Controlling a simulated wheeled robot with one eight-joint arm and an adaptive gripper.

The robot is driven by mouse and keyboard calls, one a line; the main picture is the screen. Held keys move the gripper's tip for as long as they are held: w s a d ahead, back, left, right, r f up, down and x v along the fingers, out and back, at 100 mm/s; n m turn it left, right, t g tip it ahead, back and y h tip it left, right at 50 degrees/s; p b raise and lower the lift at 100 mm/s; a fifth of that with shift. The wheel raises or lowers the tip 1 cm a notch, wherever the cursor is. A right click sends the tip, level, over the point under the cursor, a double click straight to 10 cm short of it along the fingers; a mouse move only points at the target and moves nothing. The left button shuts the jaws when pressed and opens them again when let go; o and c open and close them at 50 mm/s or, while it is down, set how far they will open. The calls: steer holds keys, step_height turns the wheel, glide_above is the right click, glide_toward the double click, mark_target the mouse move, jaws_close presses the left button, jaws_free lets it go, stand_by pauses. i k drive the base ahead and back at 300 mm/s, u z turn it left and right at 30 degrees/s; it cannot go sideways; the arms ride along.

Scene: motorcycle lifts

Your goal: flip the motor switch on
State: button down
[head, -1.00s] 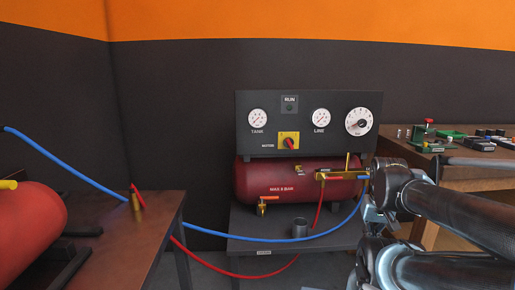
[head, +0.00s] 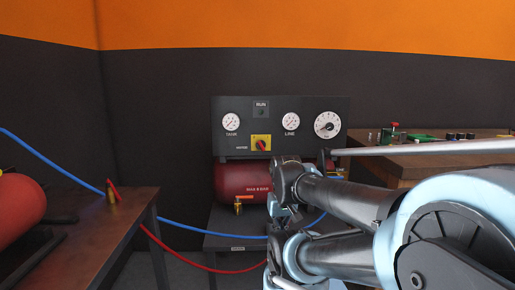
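The motor switch (head: 262,145) is a red rotary knob on a yellow plate, low in the middle of the dark control panel (head: 330,104). The word MOTOR stands to its left. The knob looks slanted; its exact setting is too small to read. The RUN lamp (head: 261,113) above it looks dark. My arm comes in from the right, and its end (head: 279,213) shows in front of the compressor, below and slightly right of the switch. The fingers cannot be made out, and nothing of mine visibly touches the switch.
The red compressor tank (head: 233,180) sits under the panel, partly hidden by my arm. A TANK gauge (head: 231,122) and LINE gauge (head: 291,121) flank the switch. A brown table (head: 110,215) stands left, a bench (head: 385,170) right. Blue (head: 190,229) and red hoses (head: 185,258) run between.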

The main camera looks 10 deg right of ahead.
mark_target(261, 144)
steer(key=u, duration=0.55)
steer(key=k, duration=1.4)
steer(key=z, duration=0.65)
steer(key=i, duration=1)
